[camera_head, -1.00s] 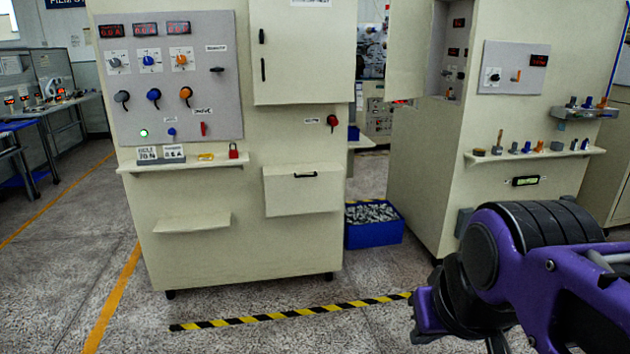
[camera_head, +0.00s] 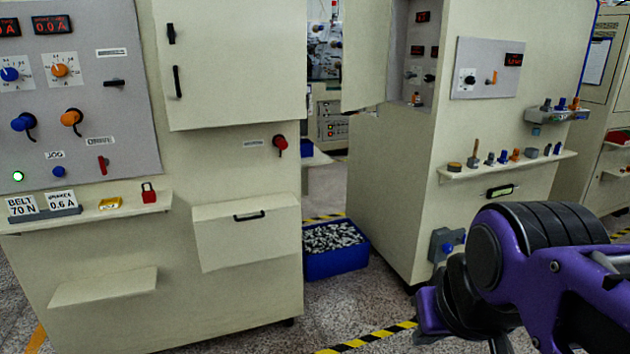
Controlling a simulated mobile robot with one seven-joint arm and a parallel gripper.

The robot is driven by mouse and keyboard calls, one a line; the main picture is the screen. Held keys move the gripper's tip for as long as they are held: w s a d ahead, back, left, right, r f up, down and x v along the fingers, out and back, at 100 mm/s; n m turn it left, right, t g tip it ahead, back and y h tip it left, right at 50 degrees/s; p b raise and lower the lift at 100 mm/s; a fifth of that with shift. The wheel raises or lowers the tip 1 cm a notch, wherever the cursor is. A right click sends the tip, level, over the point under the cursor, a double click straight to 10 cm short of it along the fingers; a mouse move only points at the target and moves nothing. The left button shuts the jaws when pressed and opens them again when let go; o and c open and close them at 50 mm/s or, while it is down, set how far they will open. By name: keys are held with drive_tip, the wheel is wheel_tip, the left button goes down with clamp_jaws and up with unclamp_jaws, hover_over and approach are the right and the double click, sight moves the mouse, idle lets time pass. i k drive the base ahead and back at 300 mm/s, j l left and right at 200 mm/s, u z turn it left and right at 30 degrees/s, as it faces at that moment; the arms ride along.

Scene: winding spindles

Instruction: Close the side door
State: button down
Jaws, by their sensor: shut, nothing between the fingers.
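The side door (camera_head: 366,52) is a cream panel at the upper middle of the head view. It stands open on the right machine (camera_head: 382,180), swung out to the left of a recess (camera_head: 417,50) holding red displays and small knobs. The left machine also has a cream door (camera_head: 236,62) with black handles, and it looks closed. My purple and black arm fills the lower right, in front of the right machine and apart from the open door. My gripper's fingertips cannot be made out.
A blue bin (camera_head: 337,262) of small metal parts stands on the floor between the machines. A shelf (camera_head: 505,168) with knobs and small parts juts from the right machine. A closed drop-front box (camera_head: 248,232) projects from the left machine. Striped tape (camera_head: 370,340) marks the floor.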

sight(362, 74)
drive_tip(key=i+j+z, duration=0.1)
drive_tip(key=i+z, duration=0.15)
drive_tip(key=i, duration=0.9)
